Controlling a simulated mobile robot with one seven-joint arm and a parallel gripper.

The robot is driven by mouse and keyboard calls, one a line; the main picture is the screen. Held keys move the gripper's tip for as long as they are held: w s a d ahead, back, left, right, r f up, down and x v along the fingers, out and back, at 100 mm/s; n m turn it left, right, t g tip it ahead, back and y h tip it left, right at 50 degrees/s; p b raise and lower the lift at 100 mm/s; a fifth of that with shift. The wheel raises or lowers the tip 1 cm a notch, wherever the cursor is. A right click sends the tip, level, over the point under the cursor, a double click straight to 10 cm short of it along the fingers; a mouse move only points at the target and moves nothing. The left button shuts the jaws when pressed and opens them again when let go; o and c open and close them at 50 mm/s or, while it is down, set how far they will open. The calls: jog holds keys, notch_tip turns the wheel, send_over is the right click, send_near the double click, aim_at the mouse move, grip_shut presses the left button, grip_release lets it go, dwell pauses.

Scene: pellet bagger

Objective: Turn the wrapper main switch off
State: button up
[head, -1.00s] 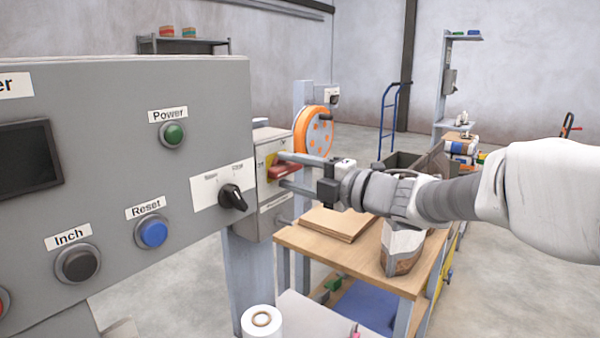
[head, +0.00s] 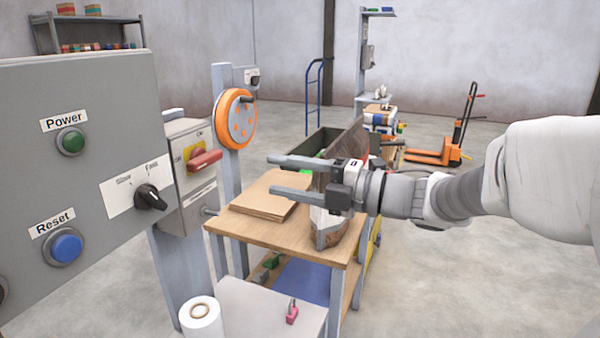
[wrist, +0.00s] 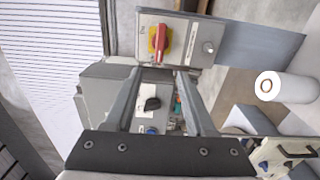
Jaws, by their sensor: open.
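The main switch is a red handle (head: 205,160) on a yellow plate, on the side of a grey box (head: 178,187) beside the large panel. In the head view the handle lies roughly horizontal, pointing right. In the wrist view the red handle (wrist: 161,43) appears beyond the fingertips, lengthwise up the picture. My gripper (head: 270,175) is open and empty, to the right of the switch and apart from it. Its two fingers point left toward the box. The wrist view shows clear space between the fingers (wrist: 160,72). The small lettering around the handle is too faint to read surely.
The panel carries a green Power button (head: 71,141), a black Slow/Fast knob (head: 150,197) and a blue Reset button (head: 66,247). An orange handwheel (head: 236,119) stands behind the switch box. A wooden table (head: 240,233) with brown sheets lies below my gripper.

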jog(key=shift+v, duration=1.3)
jog(key=w+d+r+m+t+h, duration=0.1)
jog(key=w+d+m+t+h, duration=0.2)
jog(key=d+m+t+h, duration=1.05)
jog(key=s+f+m+g+h, duration=0.2)
jog(key=s+f+m+g, duration=0.5)
jog(key=s+m, duration=0.3)
jog(key=s+f+m+g+h, duration=0.1)
jog(key=s+f+m+g, duration=0.65)
jog(key=s, duration=0.45)
notch_tip(320, 180, up, 22)
jog(key=p, duration=2.1)
jog(key=shift+d+m, duration=0.3)
jog(key=shift+d, duration=0.1)
jog(key=shift+f, duration=0.15)
